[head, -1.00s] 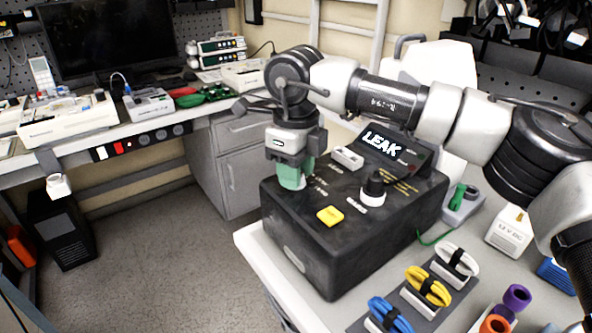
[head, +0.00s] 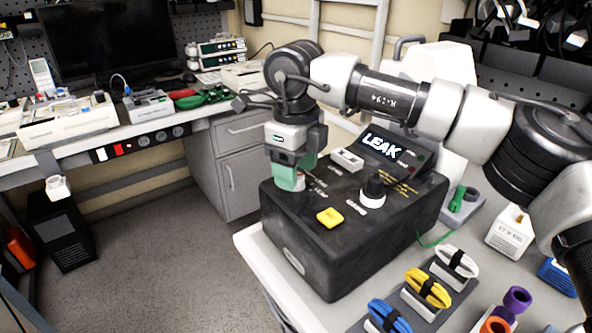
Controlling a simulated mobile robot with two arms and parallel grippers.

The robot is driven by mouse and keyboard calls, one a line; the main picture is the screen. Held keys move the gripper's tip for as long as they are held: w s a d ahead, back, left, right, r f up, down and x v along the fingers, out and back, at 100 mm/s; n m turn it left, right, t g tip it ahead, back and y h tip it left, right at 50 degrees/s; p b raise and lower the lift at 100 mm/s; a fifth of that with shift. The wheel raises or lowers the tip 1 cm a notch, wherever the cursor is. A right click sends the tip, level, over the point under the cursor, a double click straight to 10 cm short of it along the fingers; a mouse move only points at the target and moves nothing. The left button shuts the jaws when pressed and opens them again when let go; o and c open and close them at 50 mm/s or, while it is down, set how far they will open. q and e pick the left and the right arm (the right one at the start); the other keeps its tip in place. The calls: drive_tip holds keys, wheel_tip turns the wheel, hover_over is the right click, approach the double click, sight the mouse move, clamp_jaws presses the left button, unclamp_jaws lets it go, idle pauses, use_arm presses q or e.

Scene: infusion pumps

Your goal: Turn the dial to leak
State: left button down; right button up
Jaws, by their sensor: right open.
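A black box-shaped tester (head: 335,250) stands on the light table, its tilted display (head: 382,143) reading "LEAK". A yellow button (head: 329,217) is near the front edge. My right gripper (head: 298,174) points down over the top's left part, its green fingers apart. A small pale part, perhaps the dial, partly shows between and below the fingers, with printed labels to its right. The fingers hide most of it, and I cannot tell whether they touch it. My left gripper is not in view.
Coiled white, yellow and blue leads (head: 428,288) sit in a holder in front of the tester. A desk (head: 110,138) with instruments stands at the left back. The floor between is clear.

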wheel_tip(320, 180, up, 10)
idle(0.3)
drive_tip(key=shift+f, duration=0.1)
